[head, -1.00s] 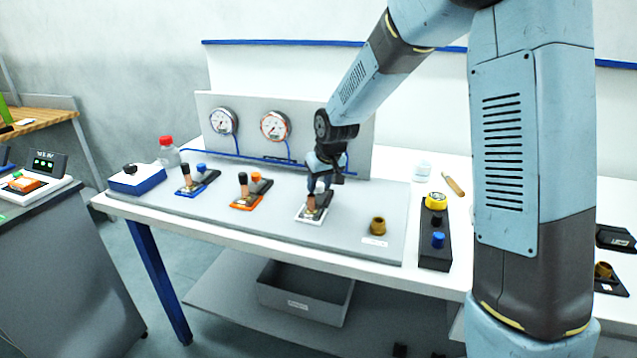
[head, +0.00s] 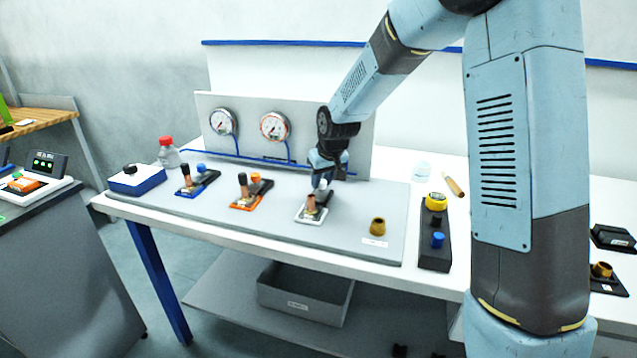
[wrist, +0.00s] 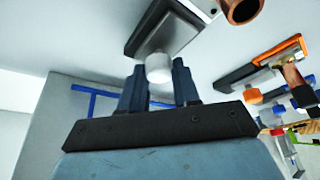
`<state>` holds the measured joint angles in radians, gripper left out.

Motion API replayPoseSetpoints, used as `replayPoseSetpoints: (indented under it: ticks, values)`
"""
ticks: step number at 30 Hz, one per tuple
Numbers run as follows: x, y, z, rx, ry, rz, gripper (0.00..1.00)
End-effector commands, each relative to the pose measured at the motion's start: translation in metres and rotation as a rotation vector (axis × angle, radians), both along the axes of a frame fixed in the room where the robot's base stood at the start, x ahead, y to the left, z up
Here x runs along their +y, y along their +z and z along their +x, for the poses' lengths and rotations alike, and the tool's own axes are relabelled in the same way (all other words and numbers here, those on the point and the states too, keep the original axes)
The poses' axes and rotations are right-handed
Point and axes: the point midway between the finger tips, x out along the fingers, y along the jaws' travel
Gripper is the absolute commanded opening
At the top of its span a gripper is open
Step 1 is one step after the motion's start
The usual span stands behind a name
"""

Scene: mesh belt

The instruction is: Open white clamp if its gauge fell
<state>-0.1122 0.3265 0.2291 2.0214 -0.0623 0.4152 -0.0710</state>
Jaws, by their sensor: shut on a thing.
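The white clamp (head: 310,217) sits on the grey board, right of the orange clamp (head: 250,193) and blue clamp (head: 197,184). Its copper tube (head: 311,204) stands bare, its hollow end showing in the wrist view (wrist: 240,10). Its dark lever lies back toward the panel. My gripper (head: 322,183) is shut on the lever's white knob (wrist: 159,67), seen between the fingers in the wrist view. Two round gauges, left (head: 223,121) and middle (head: 274,126), hang on the panel. No gauge shows behind the white clamp, where my arm covers the panel.
A brass fitting (head: 377,226) stands right of the white clamp. A black holder (head: 434,252) with yellow and blue pieces lies farther right. A red-capped bottle (head: 168,153) and blue-white box (head: 136,181) stand left. A grey bin (head: 300,312) is below the table.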

Motion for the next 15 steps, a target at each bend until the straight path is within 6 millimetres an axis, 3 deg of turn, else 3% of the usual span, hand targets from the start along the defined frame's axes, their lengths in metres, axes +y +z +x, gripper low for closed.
replayPoseSetpoints:
  ticks: [7, 8, 15]
  values:
    - [-0.0046, 0.0011, 0.0058, -0.007, -0.006, 0.000, 0.00]
    - [-0.0047, 0.0012, 0.0060, -0.008, -0.006, -0.001, 0.32]
    - [-0.0036, 0.0009, 0.0051, -0.007, -0.004, 0.000, 0.55]
